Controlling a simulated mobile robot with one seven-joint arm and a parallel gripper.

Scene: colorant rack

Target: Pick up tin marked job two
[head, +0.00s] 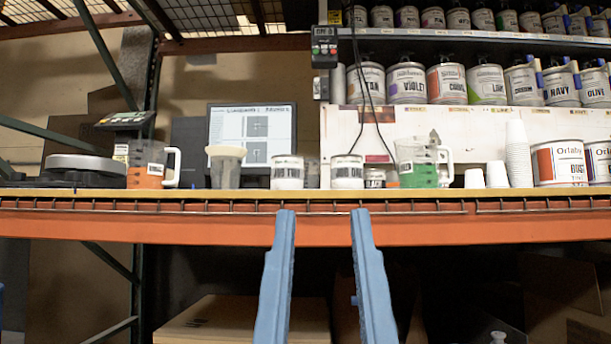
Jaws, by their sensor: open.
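Two small white tins with dark label bands stand upright side by side on the bench, a left tin (287,173) and a right tin (347,173). A smaller tin (375,178) stands just right of them, partly hidden. The lettering on these labels is too small to read surely, so I cannot tell which is marked job two. My gripper (322,213) shows as two blue fingers spread apart, with nothing between them. In the picture its fingertips lie below the bench edge, under the gap between the two white tins. It touches no tin.
The bench (230,195) has an orange front beam (200,226). A jug with orange contents (146,164), a pale cup (225,166) and a jug with green contents (420,163) stand near the tins. A monitor (252,145) is behind. Shelved cans and dangling cables are at right.

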